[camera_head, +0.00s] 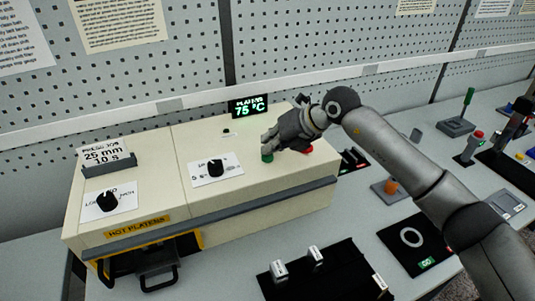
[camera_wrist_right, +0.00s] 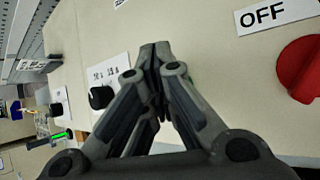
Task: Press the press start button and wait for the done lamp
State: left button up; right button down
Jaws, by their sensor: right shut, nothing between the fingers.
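The press (camera_head: 262,197) is a cream box on the bench, with a green button (camera_head: 267,157) on its top at the right. My right gripper (camera_head: 267,140) is shut and empty, its fingertips just above or at the green button; I cannot tell whether they touch it. In the right wrist view the shut fingers (camera_wrist_right: 156,50) point at the cream panel, and only a sliver of green shows beside them. A small round fitting (camera_head: 226,132), perhaps a lamp, sits below the display and does not look lit. My left gripper is not in view.
A red knob (camera_wrist_right: 300,70) labelled OFF is close beside my right gripper. The display (camera_head: 248,106) reads 75 °C. Black knobs (camera_head: 215,167) and a job card (camera_head: 105,154) reading 25 mm, 10 s are on the press. Black mats and small tools lie on the bench at right.

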jog(key=shift+r+p, duration=0.35)
jog(key=shift+r, duration=0.45)
notch_tip(320, 180, up, 5)
jog(key=shift+p, duration=1.2)
